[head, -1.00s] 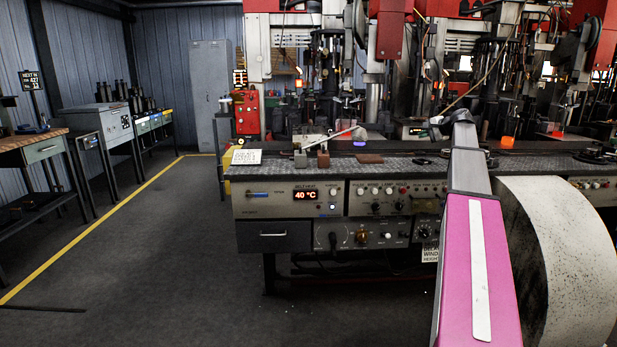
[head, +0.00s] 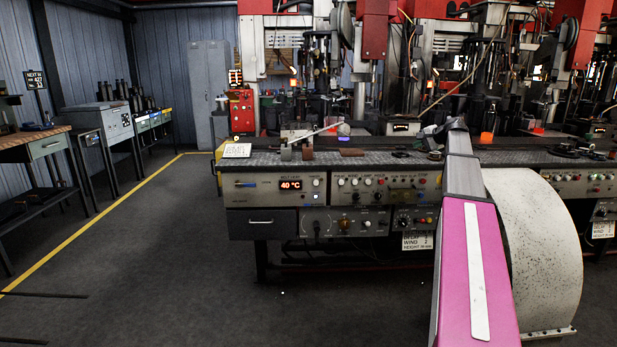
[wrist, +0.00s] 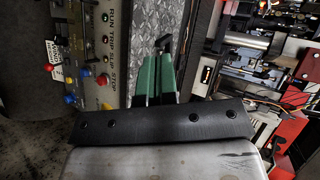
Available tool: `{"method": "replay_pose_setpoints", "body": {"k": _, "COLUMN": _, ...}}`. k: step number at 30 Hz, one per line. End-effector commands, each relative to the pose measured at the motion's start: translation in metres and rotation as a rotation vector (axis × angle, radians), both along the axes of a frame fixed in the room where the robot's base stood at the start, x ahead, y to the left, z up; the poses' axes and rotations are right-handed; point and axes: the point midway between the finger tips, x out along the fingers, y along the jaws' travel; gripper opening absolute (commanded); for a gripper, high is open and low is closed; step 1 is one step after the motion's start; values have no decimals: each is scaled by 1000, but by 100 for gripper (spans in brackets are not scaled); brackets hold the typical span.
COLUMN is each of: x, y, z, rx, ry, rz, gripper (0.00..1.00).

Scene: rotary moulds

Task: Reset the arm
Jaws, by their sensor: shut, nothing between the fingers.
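My arm reaches forward over the machine bench (head: 380,158) in the head view, its wrist end a small dark shape above the bench top. In the wrist view my gripper (wrist: 160,55) shows two green fingers with dark tips, close together and empty. They lie in front of the patterned metal bench top, apparently clear of it; the exact gap cannot be told. The finger bases are hidden behind a dark bolted bar.
A control panel (head: 350,190) with knobs and a 40 °C display (head: 290,185) fronts the bench. Small blocks (head: 307,152) and a white sign (head: 237,150) lie on top. A speckled drum (head: 535,245) stands right of my arm. Open floor (head: 150,260) spreads to the left.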

Motion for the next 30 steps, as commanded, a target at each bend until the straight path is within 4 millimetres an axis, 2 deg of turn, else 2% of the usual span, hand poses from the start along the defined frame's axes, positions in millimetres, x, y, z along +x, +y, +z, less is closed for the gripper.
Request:
{"method": "replay_pose_setpoints", "body": {"k": 8, "x": -23, "y": 39, "z": -62, "rx": -83, "ry": 56, "rz": 47, "gripper": 0}}
{"method": "replay_pose_setpoints", "body": {"k": 11, "x": -36, "y": 58, "z": -93, "rx": -128, "ry": 85, "rz": 75, "gripper": 0}}
{"method": "replay_pose_setpoints", "body": {"k": 14, "x": -56, "y": 84, "z": -134, "rx": -189, "ry": 124, "rz": 116, "gripper": 0}}
{"method": "replay_pose_setpoints", "body": {"k": 20, "x": -120, "y": 145, "z": -231, "rx": -355, "ry": 222, "rz": 241, "gripper": 0}}
{"method": "replay_pose_setpoints", "body": {"k": 24, "x": -174, "y": 184, "z": -293, "rx": -480, "ry": 289, "rz": 349, "gripper": 0}}
{"method": "replay_pose_setpoints", "body": {"k": 30, "x": -262, "y": 227, "z": -365, "rx": -662, "ry": 377, "rz": 522, "gripper": 0}}
